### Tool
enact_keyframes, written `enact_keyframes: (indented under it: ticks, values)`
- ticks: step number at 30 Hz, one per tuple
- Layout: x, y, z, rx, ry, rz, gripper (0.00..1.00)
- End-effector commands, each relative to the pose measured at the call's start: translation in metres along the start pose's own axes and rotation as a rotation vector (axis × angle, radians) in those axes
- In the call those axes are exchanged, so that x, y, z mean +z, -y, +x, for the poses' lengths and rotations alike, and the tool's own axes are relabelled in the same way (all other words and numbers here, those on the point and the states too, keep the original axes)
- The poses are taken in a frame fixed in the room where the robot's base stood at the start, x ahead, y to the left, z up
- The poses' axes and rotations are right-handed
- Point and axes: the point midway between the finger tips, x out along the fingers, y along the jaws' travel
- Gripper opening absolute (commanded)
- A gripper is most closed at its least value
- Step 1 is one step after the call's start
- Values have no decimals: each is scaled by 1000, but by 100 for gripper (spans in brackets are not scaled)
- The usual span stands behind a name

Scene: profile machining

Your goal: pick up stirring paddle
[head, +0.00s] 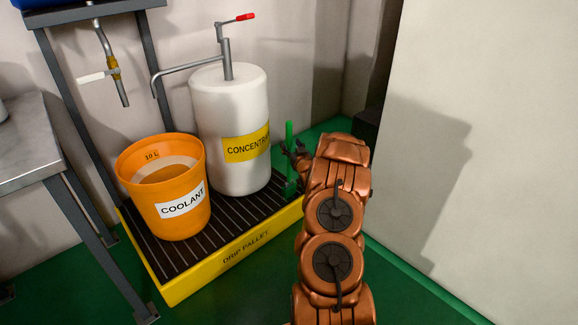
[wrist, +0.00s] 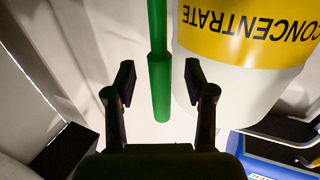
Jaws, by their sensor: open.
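The stirring paddle is a green upright rod (head: 289,138) at the right end of the drip pallet, just right of the white drum. In the wrist view its thin shaft and thicker section (wrist: 159,92) show between the two fingers, with a gap on each side. My gripper (head: 299,157) is at the paddle in the head view. In the wrist view my gripper (wrist: 159,76) is open, one finger either side of the paddle and apart from it. The gripper partly hides the paddle in the head view.
The white concentrate drum (head: 230,105) with a hand pump stands close beside the paddle. An orange coolant bucket (head: 140,165) stands left of it on the yellow drip pallet (head: 245,248). A metal table (head: 25,150) is at left. A pale wall panel (head: 490,150) is at right.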

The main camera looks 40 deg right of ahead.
Motion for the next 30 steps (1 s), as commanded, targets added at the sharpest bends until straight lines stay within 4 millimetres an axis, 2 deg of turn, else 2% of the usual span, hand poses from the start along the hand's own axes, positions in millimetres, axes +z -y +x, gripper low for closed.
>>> enact_keyframes:
  ticks: [1,7,17,30]
  values:
    - [5,1,7,-2,0,-2,54]
    - [2,0,23,0,-2,-1,54]
    - [1,0,26,0,1,2,54]
    - [2,0,26,0,2,1,9]
